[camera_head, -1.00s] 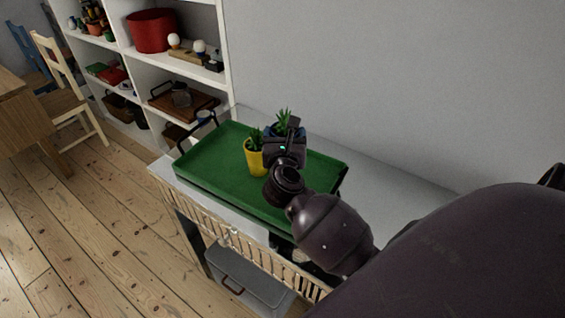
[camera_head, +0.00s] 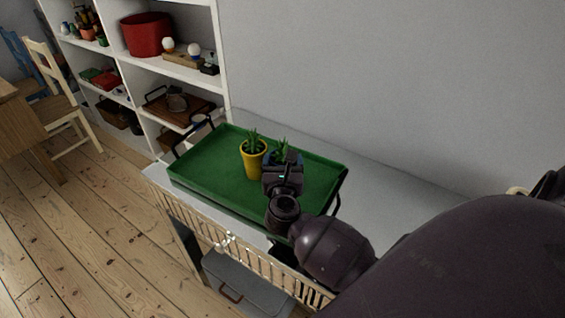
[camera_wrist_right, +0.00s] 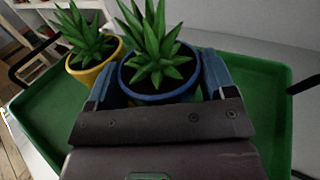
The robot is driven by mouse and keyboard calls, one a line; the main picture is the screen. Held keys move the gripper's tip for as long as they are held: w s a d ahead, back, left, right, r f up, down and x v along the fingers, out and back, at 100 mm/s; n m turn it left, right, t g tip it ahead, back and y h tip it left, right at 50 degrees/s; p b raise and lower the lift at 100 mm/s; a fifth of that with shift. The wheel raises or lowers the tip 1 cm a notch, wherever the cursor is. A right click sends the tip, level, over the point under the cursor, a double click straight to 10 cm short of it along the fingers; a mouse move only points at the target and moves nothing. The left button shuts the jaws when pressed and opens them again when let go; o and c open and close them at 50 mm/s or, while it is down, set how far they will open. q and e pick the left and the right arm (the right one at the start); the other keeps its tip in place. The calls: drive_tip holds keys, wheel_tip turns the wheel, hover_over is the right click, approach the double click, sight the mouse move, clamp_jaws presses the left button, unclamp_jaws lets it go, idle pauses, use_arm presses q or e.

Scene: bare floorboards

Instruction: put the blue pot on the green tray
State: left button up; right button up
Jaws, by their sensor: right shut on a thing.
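The blue pot (camera_wrist_right: 160,97), with a spiky green plant in it, is between the fingers of my right gripper (camera_wrist_right: 158,84), which is shut on it. In the head view my right gripper (camera_head: 283,165) hides most of the blue pot (camera_head: 292,158). The pot stands upright over the green tray (camera_head: 215,165), right beside the yellow pot. I cannot tell whether its base touches the tray. My left gripper is not in view.
A yellow pot (camera_head: 255,162) with a similar plant stands on the tray. The tray has dark handles and lies on a light-topped table (camera_head: 385,200) against the wall. A white shelf (camera_head: 180,65) stands behind left. The tray's left part is clear.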

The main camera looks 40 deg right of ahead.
drive_tip(key=shift+f, duration=0.15)
drive_tip(key=o, duration=0.9)
drive_tip(key=shift+r, duration=0.25)
drive_tip(key=v, duration=1.2)
drive_tip(key=shift+a+f, duration=0.1)
